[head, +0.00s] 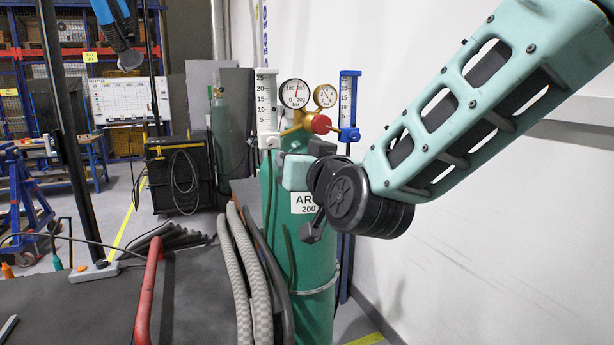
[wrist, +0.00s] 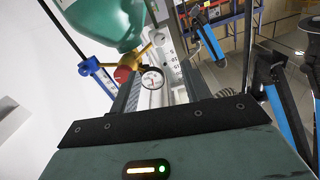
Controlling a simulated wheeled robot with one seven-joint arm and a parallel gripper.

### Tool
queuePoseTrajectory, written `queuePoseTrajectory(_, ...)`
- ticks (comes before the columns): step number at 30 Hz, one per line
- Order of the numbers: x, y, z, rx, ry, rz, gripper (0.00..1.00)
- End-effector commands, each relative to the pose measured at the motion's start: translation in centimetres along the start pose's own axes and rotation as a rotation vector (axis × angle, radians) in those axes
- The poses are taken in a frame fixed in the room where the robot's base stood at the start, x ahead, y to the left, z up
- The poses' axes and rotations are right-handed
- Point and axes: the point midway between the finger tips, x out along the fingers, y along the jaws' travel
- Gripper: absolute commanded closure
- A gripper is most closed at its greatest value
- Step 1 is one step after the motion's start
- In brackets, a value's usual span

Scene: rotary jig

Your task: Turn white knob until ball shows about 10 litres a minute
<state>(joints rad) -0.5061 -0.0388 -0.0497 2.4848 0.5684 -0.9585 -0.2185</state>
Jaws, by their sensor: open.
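The white flowmeter (head: 266,100) stands upright at the left of the regulator on the green cylinder, its scale marked up to 25. The white knob (head: 270,141) is at its foot. The ball in the tube is too small to make out. My gripper (head: 284,158) is just below and right of the white knob, in front of the cylinder's upper part; its fingers are barely visible there. In the wrist view my gripper (wrist: 162,88) is open, with the white flowmeter (wrist: 166,58) seen between and beyond the fingers. Contact with the knob cannot be told.
A red knob (head: 321,124), two round gauges (head: 294,93) and a blue flowmeter (head: 348,100) sit close by on the regulator. The green cylinder (head: 300,270) stands below. A white wall is at the right.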

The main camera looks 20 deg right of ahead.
Motion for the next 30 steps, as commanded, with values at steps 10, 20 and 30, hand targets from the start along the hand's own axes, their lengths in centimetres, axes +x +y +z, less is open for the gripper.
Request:
queuePoseTrajectory(10,-3.2,0.0,0.0,0.0,0.0,0.0,0.53)
queuePoseTrajectory(20,-3.2,0.0,0.0,0.0,-0.001,0.0,0.53)
queuePoseTrajectory(30,-3.7,-2.1,3.2,-0.013,-0.12,-0.085,0.53)
